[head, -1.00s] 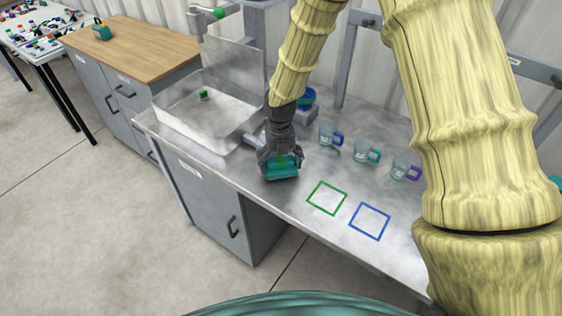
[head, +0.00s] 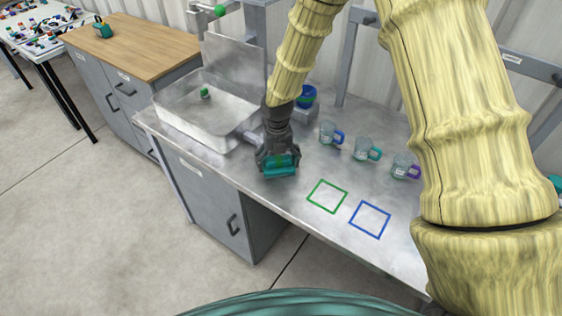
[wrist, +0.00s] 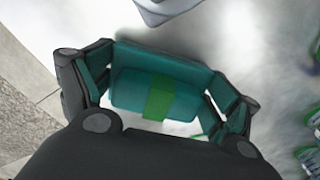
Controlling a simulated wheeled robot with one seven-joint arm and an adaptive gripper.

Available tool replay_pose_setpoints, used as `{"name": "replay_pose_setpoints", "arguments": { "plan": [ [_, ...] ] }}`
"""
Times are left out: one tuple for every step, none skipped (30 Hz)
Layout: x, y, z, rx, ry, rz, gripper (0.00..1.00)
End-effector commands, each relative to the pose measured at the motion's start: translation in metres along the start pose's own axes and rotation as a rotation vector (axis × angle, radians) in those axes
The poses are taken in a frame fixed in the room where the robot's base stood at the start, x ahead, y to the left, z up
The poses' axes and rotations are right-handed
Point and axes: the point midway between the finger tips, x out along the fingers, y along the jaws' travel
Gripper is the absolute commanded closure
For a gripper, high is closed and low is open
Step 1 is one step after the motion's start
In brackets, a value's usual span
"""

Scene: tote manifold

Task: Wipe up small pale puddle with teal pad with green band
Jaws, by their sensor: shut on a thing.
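My gripper (head: 278,161) is shut on the teal pad (head: 283,172), low at the steel bench top near its front edge. The wrist view shows the pad (wrist: 188,99) between the two fingers of my gripper (wrist: 155,85), with the green band (wrist: 159,97) across its middle. The pad looks to be at the bench surface, but I cannot tell whether it touches. I cannot make out the small pale puddle against the pale, mottled steel; the pad or gripper may cover it.
The sink basin (head: 181,128) is to the left, with a small green-topped thing (head: 205,92) in it. Several glass mugs (head: 365,149) with coloured handles stand to the right. Green (head: 327,196) and blue (head: 370,219) square outlines mark clear bench nearer the front.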

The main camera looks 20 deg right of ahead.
Motion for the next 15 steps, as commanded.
{"name": "replay_pose_setpoints", "arguments": {
  "plan": [
    [-0.001,0.003,0.003,-0.001,-0.001,0.001,0.37],
    [-0.002,0.004,0.005,-0.002,-0.001,0.001,0.37],
    [-0.002,0.006,0.006,-0.002,-0.001,0.001,0.37],
    [-0.002,0.008,0.007,-0.001,-0.001,0.000,0.37],
    [-0.002,0.009,0.009,-0.001,0.000,0.000,0.37],
    [-0.002,0.011,0.011,0.000,0.000,0.000,0.37],
    [-0.002,0.013,0.013,0.000,-0.001,0.000,0.37],
    [-0.002,0.014,0.014,0.000,-0.001,0.000,0.37],
    [-0.002,0.016,0.016,0.000,-0.001,0.000,0.37],
    [-0.002,0.017,0.017,-0.001,0.000,0.000,0.37],
    [-0.002,0.018,0.018,-0.001,0.000,0.000,0.37],
    [-0.002,0.020,0.020,-0.001,0.000,0.000,0.37],
    [-0.002,0.021,0.020,-0.001,0.000,0.000,0.37],
    [-0.002,0.021,0.021,-0.001,0.000,0.000,0.37],
    [-0.002,0.021,0.021,-0.001,0.000,0.000,0.37]
  ]
}}
